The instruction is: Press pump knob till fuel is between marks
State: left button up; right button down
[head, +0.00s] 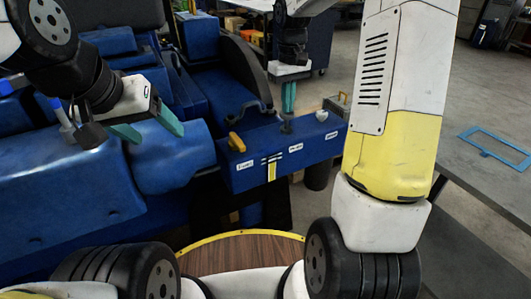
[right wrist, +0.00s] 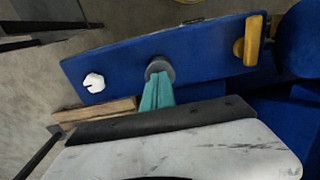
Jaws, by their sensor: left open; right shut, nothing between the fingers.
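The blue pump panel (head: 300,150) has a grey round pump knob (head: 286,127) in its middle, also in the right wrist view (right wrist: 159,67). A narrow upright gauge (head: 271,172) on its front shows yellow, with dark marks near its top. The yellow seems to reach about the marks, but the exact level is too small to tell. My right gripper (head: 288,108) is shut and empty, pointing down just over the knob. In the right wrist view its green fingertips (right wrist: 157,82) overlap the knob's edge; contact is unclear. My left gripper (head: 150,128) is open and empty over the blue engine.
A yellow handle (head: 236,142) stands at the panel's left and a white knob (head: 322,115) at its right. The blue engine body (head: 60,185) fills the left. A grey table (head: 490,140) with a blue frame (head: 497,145) stands at the right.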

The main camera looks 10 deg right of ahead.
jog(key=shift+f, duration=0.55)
jog(key=shift+r, duration=3.45)
jog(key=shift+s, duration=0.1)
jog(key=s+a+r+m+t+y, duration=0.1)
jog(key=s+t, duration=0.2)
jog(key=s, duration=0.9)
jog(key=s+a+r+m+t+y, duration=0.1)
jog(key=s+r+m+t, duration=0.1)
jog(key=s, duration=1)
jog(key=shift+r+t, duration=0.3)
jog(key=shift+t, duration=0.3)
